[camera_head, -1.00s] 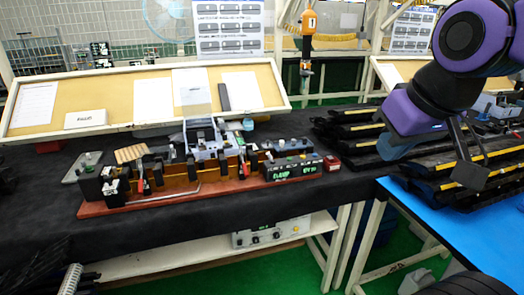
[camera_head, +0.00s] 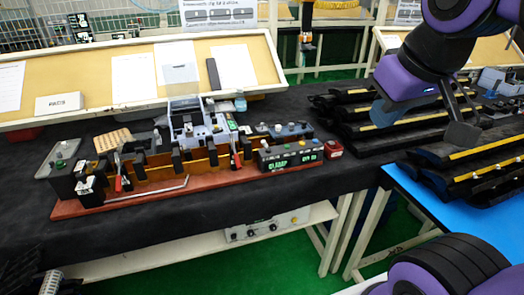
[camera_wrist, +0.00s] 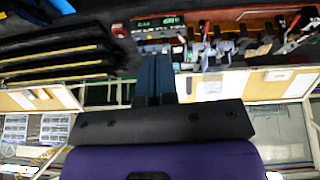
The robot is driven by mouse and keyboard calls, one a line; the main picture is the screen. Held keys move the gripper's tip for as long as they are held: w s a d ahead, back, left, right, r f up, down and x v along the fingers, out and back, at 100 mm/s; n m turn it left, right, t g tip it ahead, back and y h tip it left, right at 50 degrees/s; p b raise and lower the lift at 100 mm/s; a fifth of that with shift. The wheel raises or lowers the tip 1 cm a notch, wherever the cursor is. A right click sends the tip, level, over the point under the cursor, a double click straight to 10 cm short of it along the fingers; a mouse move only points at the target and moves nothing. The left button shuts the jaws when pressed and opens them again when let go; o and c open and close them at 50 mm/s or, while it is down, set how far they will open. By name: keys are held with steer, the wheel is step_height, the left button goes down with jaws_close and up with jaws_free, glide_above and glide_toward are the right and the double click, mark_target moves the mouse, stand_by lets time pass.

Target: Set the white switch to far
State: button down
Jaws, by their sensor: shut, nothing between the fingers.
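The jig (camera_head: 170,180) stands on the black-covered table, with a red-brown base, several black clamps and a thin metal bar along its front. A small white part (camera_head: 88,186) shows at its left end; I cannot tell whether this is the white switch or which way any switch is set. A black control box (camera_head: 290,158) with green displays and small knobs is at the jig's right end. My gripper (camera_head: 460,130) is in the air right of the jig, apart from it. In the wrist view its fingers (camera_wrist: 155,80) are together and empty.
Stacked black trays (camera_head: 390,125) with yellow strips lie right of the jig, near my gripper. A blue table top (camera_head: 450,215) is at right. A tilted cork board (camera_head: 130,75) stands behind the jig. A small red box (camera_head: 333,148) sits beside the control box.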

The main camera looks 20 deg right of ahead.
steer(key=w+d+f+n+g+h, duration=0.2)
steer(key=w+f+n+g+h, duration=0.15)
steer(key=n, duration=0.25)
steer(key=m+t+h, duration=0.7)
steer(key=m+t, duration=1)
steer(key=m, duration=1)
glide_toward(264, 145)
steer(key=v, duration=0.7)
steer(key=shift+w+a+r+g, duration=0.15)
steer(key=shift+w+r+g, duration=0.1)
steer(key=shift+r, duration=0.1)
steer(key=x, duration=1.4)
